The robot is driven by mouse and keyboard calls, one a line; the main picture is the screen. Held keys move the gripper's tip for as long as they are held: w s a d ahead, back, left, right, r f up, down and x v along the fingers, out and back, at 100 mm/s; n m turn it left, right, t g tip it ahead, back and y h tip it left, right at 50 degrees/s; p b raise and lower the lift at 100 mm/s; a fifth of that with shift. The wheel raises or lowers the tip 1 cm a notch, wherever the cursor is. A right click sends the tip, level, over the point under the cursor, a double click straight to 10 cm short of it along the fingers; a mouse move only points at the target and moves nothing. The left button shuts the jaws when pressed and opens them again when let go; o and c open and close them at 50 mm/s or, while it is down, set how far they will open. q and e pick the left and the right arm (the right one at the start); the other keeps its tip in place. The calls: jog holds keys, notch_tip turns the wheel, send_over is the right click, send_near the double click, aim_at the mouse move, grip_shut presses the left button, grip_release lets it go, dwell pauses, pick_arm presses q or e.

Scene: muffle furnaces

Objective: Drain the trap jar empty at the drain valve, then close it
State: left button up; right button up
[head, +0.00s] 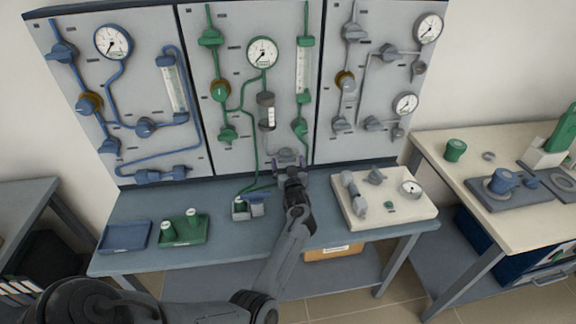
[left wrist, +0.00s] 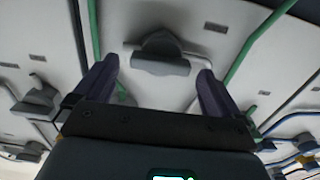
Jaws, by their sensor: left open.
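The trap jar (head: 267,112) is a grey upright cylinder with a pale window on the middle panel, below a round gauge. Its liquid level is too small to tell. A grey valve handle (head: 287,154), apparently the drain valve, sits low on that panel, below and right of the jar. My left gripper (head: 289,163) is at this handle and partly hides it. In the left wrist view the grey handle (left wrist: 160,55) lies crosswise just beyond and between the two spread fingers (left wrist: 151,80), with no clear contact. My right gripper is out of view.
A small grey container (head: 240,212) stands on the bench below, left of my forearm. A green tray (head: 184,236) and a blue tray (head: 125,237) are further left. A white tray with fittings (head: 392,222) is on the right. Green pipes run close beside the handle.

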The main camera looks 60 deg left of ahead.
pick_arm(q)
jog(key=shift+w+a, duration=0.1)
jog(key=shift+a, duration=0.05)
jog(key=c, duration=1.1)
jog(key=shift+o, duration=0.2)
